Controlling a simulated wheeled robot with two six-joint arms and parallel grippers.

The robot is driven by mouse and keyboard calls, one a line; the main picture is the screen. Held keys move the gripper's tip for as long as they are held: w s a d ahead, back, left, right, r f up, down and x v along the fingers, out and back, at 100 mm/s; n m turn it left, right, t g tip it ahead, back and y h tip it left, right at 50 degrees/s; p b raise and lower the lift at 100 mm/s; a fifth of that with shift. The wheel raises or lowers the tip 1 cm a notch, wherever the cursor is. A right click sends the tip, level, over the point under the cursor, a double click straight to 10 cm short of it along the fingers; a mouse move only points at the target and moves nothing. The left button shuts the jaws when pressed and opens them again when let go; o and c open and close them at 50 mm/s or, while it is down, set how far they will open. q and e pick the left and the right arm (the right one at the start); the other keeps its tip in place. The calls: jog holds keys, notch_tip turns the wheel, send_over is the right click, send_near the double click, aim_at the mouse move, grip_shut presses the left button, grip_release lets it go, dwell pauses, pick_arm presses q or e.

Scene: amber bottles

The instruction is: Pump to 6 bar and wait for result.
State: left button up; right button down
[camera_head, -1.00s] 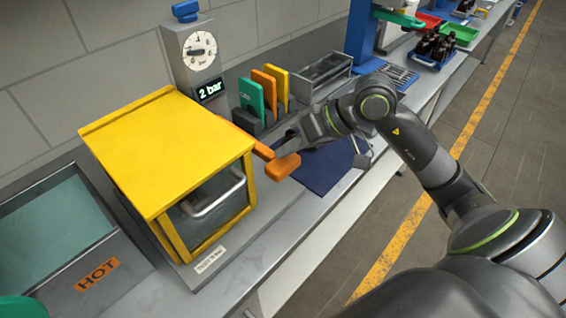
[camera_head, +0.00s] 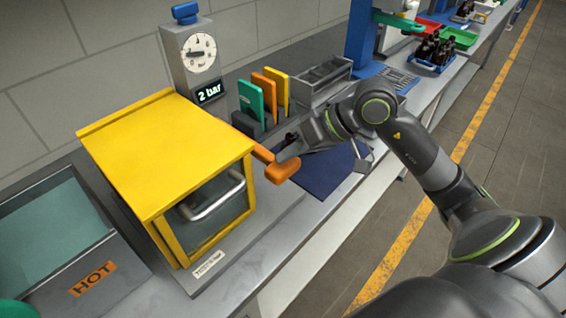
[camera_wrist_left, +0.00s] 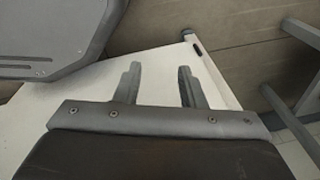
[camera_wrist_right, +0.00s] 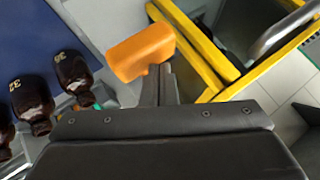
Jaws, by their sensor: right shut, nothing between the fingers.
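The yellow pressure box (camera_head: 160,150) stands at left with its windowed front and bar handle towards me. The gauge (camera_head: 200,52) behind it has a blue knob on top, and its display (camera_head: 210,92) reads "2 bar". An orange lever (camera_head: 283,168) sticks out at the box's right side. My right gripper (camera_head: 283,152) is shut and empty, right above the lever's end. In the right wrist view the shut fingers (camera_wrist_right: 160,82) lie against or just beside the orange grip (camera_wrist_right: 140,52); contact is unclear. My left gripper (camera_wrist_left: 157,80) is open and empty, seen only in its wrist view.
A green, an orange and a yellow card (camera_head: 277,87) stand in a rack behind the lever. A dark blue mat (camera_head: 325,172) lies right of it. A bin marked HOT (camera_head: 70,240) is at left.

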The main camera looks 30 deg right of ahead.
aim_at(295, 168)
jog(key=shift+f+b, duration=2.55)
jog(key=shift+b, duration=1.05)
dwell(2.5)
dwell(0.5)
jog(key=shift+r+p, duration=0.3)
jog(key=shift+r, duration=2.85)
